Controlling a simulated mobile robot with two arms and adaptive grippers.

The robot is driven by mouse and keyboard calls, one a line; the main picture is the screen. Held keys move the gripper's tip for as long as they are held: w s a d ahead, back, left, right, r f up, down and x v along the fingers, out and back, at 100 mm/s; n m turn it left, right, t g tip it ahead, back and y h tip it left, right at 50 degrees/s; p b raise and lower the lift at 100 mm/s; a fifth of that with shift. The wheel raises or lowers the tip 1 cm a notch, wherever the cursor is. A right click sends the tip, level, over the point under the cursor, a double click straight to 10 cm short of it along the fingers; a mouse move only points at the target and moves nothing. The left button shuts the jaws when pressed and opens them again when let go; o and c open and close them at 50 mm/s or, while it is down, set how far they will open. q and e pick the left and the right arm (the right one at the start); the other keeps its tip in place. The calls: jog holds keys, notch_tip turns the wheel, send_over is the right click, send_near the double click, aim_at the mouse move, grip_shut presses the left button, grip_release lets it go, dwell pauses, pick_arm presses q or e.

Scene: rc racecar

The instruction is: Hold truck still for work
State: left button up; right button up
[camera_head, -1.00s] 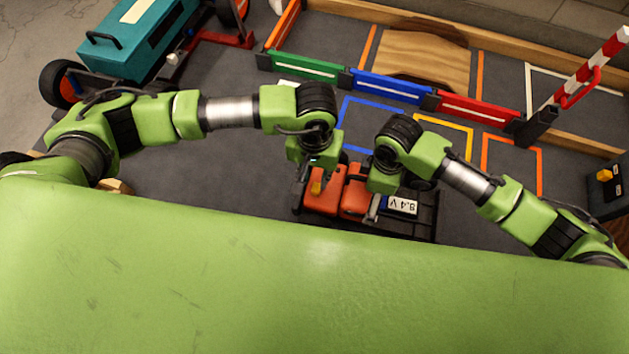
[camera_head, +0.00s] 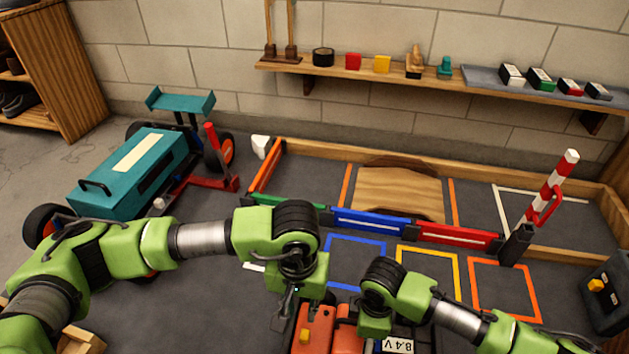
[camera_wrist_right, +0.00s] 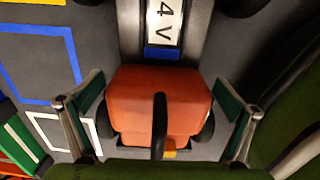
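The truck (camera_head: 312,328) has an orange body and a battery labelled 8.4 V (camera_head: 398,346). It stands at the bottom of the head view, its lower part cut off by the frame. My left gripper (camera_head: 286,308) points down beside the truck's left end; its finger gap is unclear. My right wrist hides its gripper in the head view. In the right wrist view, my right gripper (camera_wrist_right: 160,118) is open, its green-padded fingers on either side of an orange body section (camera_wrist_right: 150,90). A gap shows between the right-hand finger and this section.
Green, blue and red barriers (camera_head: 370,222) cross the floor behind the truck, with a wooden ramp (camera_head: 398,192) beyond. A striped gate arm (camera_head: 550,190) stands at right. A shelf (camera_head: 390,80) holds small items. Floor squares between truck and barriers are clear.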

notch_tip(320, 180, up, 12)
dwell(0.6)
